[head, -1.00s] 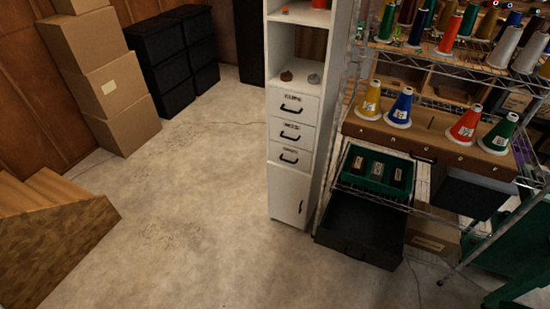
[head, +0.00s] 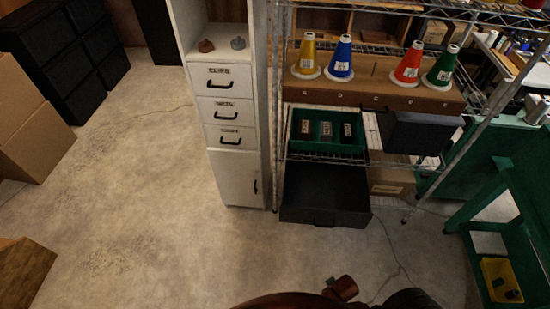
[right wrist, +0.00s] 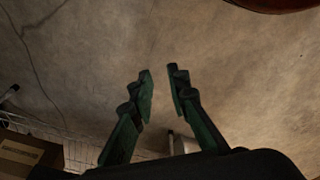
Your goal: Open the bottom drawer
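A narrow white cabinet (head: 262,150) stands left of a wire rack in the head view. It has three stacked, labelled drawers with black handles. The top drawer (head: 220,77), middle drawer (head: 225,109) and bottom drawer (head: 231,137) all look closed. A closed door (head: 235,180) is below them. A dark bin or drawer (head: 325,190) sits low under the rack, open at the top with a handle in front. My right gripper (right wrist: 160,72) shows in the right wrist view, its green fingers apart and empty above the floor. My left gripper is not in view.
The wire rack (head: 440,160) holds thread cones and a green tray (head: 328,128). A cardboard box (head: 392,178) is under it. Green furniture (head: 485,215) stands at the right. Cartons and black boxes are at the left. The floor (head: 150,220) before the cabinet is clear, apart from thin cables.

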